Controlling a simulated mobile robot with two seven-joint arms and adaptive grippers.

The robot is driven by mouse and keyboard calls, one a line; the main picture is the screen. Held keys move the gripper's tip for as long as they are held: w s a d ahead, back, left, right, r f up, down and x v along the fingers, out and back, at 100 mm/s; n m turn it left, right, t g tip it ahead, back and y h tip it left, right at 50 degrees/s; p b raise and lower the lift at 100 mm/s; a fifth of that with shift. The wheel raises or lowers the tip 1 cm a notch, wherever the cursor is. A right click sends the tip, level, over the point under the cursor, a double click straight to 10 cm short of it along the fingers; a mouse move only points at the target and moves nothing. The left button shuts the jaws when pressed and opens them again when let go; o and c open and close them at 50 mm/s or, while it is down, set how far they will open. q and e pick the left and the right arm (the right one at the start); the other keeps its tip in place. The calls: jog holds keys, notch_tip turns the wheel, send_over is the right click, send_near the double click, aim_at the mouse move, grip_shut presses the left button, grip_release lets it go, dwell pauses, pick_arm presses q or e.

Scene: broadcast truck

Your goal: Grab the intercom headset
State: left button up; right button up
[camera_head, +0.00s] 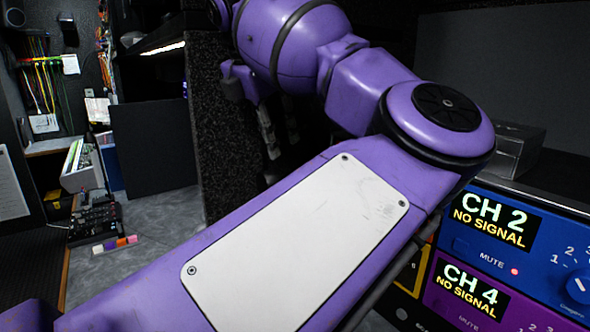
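I cannot make out an intercom headset in the head view; my large purple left arm covers the middle of the picture and may hide it. The arm comes in from the lower left, bends at the right, and folds back to the upper middle. My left gripper (277,138) is partly visible below the wrist, in front of a dark speckled panel. Its grey fingers are in shadow and partly covered by the arm, so I cannot tell whether they are open or hold anything. My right gripper is not in view.
Blue and purple channel panels (462,247) reading "NO SIGNAL" stand close at the lower right. A dark box (520,143) sits above them. The dark speckled panel (232,158) stands behind the gripper. A grey worktop (160,225) with a small mixer (95,218) lies at the left.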

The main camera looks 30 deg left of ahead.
pick_arm(q)
grip_shut()
jog(key=shift+r, duration=0.2)
dwell(0.4)
